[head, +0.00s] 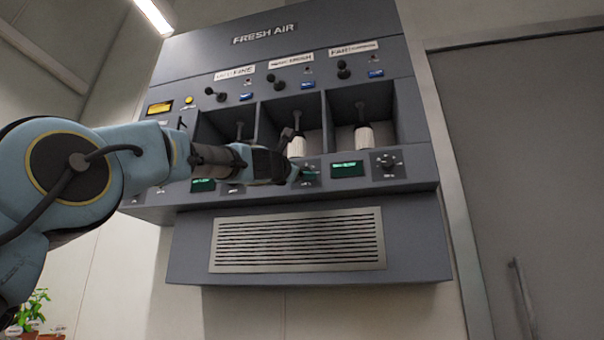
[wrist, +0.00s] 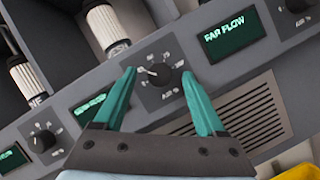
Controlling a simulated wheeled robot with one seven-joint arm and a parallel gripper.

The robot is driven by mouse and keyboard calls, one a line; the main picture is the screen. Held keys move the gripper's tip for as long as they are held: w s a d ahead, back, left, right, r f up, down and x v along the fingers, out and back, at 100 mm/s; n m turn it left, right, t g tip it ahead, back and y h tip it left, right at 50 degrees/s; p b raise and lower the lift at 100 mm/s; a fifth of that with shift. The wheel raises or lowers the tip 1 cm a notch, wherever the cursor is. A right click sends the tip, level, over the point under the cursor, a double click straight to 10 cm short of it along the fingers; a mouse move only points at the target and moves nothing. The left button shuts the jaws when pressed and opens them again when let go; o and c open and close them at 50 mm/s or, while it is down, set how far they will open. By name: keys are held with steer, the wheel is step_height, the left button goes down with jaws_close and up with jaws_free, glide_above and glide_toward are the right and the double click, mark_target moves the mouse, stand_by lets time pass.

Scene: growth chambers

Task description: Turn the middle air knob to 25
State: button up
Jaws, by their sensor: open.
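The middle air knob (wrist: 159,75) is a small black dial with a scale on the panel's lower strip in the wrist view. Its light pointer mark seems to face upper left; the scale numbers are too small to read. My gripper (wrist: 160,73) has two teal fingers, open, one on each side of the knob. I cannot tell whether they touch it or how far they reach. In the head view my gripper (head: 303,174) is at the middle knob and hides most of it. A green display (wrist: 92,105) left of the knob is partly covered by the left finger.
The far knob (head: 386,162) and its "FAR FLOW" display (wrist: 228,35) are to the right. Another knob (wrist: 42,139) is to the left. White ribbed cylinders (head: 364,135) hang in bays above. A vent grille (head: 298,241) is below. A potted plant (head: 32,308) stands lower left.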

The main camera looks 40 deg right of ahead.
steer(key=b+v, duration=0.6)
steer(key=v, duration=0.3)
steer(key=shift+s+a, duration=0.15)
steer(key=shift+a, duration=0.2)
steer(key=shift+f, duration=0.1)
